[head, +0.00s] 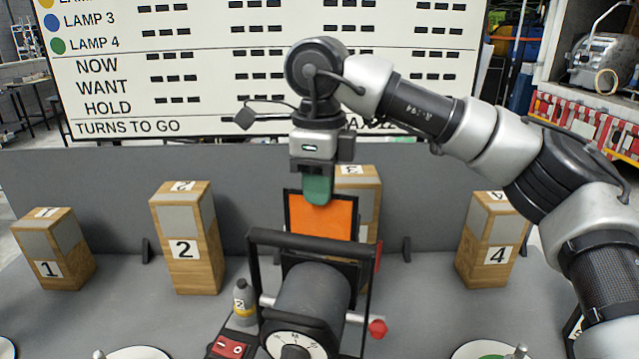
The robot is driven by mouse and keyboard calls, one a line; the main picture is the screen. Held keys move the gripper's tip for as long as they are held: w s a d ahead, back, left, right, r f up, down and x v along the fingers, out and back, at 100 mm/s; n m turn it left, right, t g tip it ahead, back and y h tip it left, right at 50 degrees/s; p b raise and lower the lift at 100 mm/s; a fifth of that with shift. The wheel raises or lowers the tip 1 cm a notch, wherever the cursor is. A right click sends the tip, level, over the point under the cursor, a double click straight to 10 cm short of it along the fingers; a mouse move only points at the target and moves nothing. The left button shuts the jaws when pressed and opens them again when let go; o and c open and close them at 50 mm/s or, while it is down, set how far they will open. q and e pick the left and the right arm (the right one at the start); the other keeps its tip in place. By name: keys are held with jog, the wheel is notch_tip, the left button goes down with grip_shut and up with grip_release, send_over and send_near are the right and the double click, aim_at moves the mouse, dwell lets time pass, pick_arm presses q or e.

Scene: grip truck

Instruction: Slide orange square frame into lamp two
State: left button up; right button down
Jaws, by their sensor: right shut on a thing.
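The orange square frame (321,218) has a dark border and stands roughly upright. My right gripper (317,192) comes down from above, its green fingers shut on the frame's top edge. A dark cylindrical lamp (312,296) sits in a black yoke at the front centre, with a dial facing me. The frame is at the lamp's far end, and the lamp and yoke hide its lower part. I cannot tell whether its lower edge is in the lamp's slot. My left gripper is out of view.
Wooden blocks numbered 1 (62,262), 2 (190,246) and 4 (490,250) stand along the grey bench, and another block (362,200) is partly behind the frame. A small bottle (243,300) and a red switch (229,347) are left of the lamp. A board (200,60) stands behind.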

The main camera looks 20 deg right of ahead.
aim_at(319, 222)
jog(key=shift+f, duration=0.4)
dwell(0.8)
jog(key=shift+f+b, duration=0.8)
jog(key=shift+f, duration=0.1)
jog(key=shift+f+b, duration=1.25)
jog(key=shift+f, duration=0.55)
jog(key=shift+f+b, duration=1.05)
jog(key=shift+f, duration=0.3)
jog(key=shift+f+b, duration=0.6)
jog(key=shift+f, duration=0.2)
jog(key=c, duration=1.1)
grip_release()
jog(key=shift+r, duration=0.1)
